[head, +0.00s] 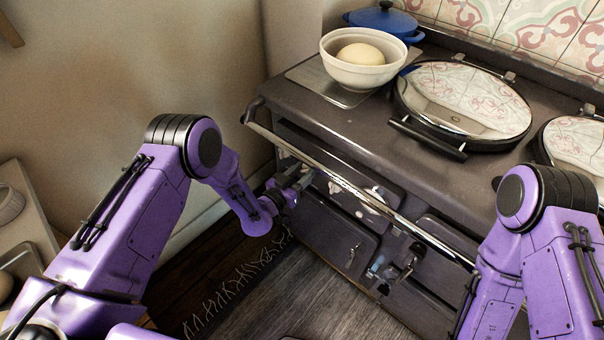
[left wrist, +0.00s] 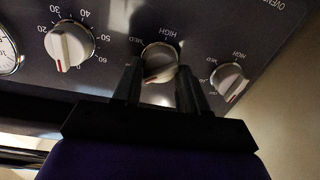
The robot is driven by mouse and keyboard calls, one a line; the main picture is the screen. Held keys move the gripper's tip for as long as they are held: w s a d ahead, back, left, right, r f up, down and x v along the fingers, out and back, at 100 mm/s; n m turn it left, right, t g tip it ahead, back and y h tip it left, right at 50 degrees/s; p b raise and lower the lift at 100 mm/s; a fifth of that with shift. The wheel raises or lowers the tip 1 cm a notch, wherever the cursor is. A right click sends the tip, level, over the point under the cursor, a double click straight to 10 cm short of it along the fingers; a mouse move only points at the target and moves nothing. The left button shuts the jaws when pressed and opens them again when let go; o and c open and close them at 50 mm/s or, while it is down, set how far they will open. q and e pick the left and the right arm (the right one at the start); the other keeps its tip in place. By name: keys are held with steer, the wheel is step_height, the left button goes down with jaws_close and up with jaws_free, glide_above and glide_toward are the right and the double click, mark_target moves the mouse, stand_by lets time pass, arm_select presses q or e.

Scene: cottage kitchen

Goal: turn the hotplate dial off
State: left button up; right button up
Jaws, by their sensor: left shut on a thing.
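In the left wrist view a round pale dial (left wrist: 160,57) with a red mark sits on the dark control panel, with MED and HIGH printed around it. My left gripper (left wrist: 158,72) has one finger on each side of this dial and is shut on it. The red mark is on the dial's lower left part; fingers hide some of the lettering. In the head view my left gripper (head: 299,182) is at the stove's front, below the rail, and hides the dial. My right gripper is not in view.
A similar dial (left wrist: 230,81) is to the right and a timer dial (left wrist: 69,46) to the left. The steel rail (head: 340,171) runs along the stove front. A white bowl (head: 358,75) with dough and a blue pot (head: 381,18) stand on top.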

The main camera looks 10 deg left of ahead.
arm_select(q)
steer(key=n+b, duration=0.1)
steer(key=n, duration=0.4)
steer(key=shift+w+a, duration=0.1)
steer(key=shift+a, duration=0.05)
steer(key=shift+n+b, duration=0.8)
steer(key=shift+n, duration=1.5)
steer(key=o, duration=1)
steer(key=shift+o, duration=0.2)
steer(key=b+v, duration=0.1)
steer(key=v, duration=0.9)
steer(key=shift+a+r, duration=0.15)
steer(key=shift+a, duration=0.15)
